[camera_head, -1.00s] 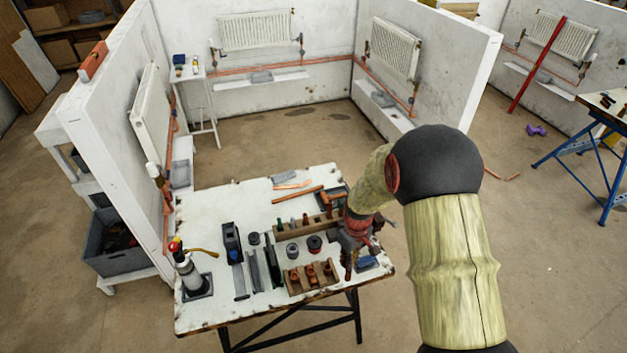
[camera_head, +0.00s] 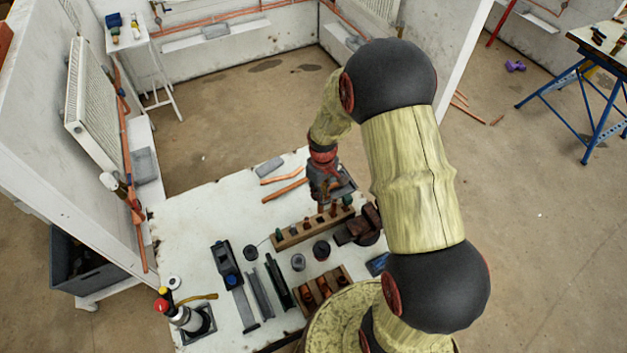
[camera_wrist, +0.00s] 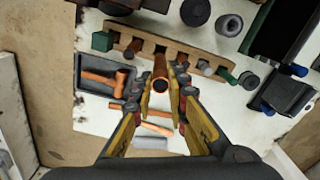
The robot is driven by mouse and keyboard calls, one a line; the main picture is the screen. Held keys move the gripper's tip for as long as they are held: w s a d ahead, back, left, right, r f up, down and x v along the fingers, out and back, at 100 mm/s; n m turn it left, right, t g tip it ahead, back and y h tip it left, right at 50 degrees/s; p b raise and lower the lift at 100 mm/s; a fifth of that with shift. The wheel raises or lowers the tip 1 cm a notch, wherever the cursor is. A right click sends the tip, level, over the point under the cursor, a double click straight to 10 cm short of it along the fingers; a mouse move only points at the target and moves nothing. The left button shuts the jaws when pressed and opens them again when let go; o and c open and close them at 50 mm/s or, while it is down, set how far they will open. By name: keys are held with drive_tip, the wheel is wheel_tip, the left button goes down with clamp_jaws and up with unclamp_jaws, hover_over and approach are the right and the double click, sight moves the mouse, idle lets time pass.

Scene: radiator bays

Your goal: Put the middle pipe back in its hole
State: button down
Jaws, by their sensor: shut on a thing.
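My gripper (camera_wrist: 163,82) is shut on a copper pipe (camera_wrist: 160,66), seen nearly end-on between the yellow fingers in the wrist view. In the head view my gripper (camera_head: 325,190) is over the back edge of the long wooden rack (camera_head: 291,238). The rack also shows in the wrist view (camera_wrist: 200,52), with dark holes and green and copper pieces standing along it. The pipe overlaps the rack's middle. I cannot tell whether its lower end is inside a hole or above it.
A second wooden block (camera_head: 338,274) with copper pieces stands nearer on the table (camera_head: 190,222). Between the two are a grey round tin (camera_head: 298,262) and a dark one (camera_head: 321,250).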

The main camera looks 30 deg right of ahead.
sight(321, 208)
drive_tip(key=shift+f+b, duration=1.45)
drive_tip(key=shift+f, duration=0.85)
drive_tip(key=shift+s, duration=0.1)
drive_tip(key=shift+f, duration=0.35)
drive_tip(key=shift+b, duration=0.3)
drive_tip(key=shift+f+b, duration=0.35)
drive_tip(key=shift+f, duration=0.2)
drive_tip(key=shift+f, duration=0.15)
drive_tip(key=shift+f+b, duration=0.95)
drive_tip(key=shift+f, duration=0.35)
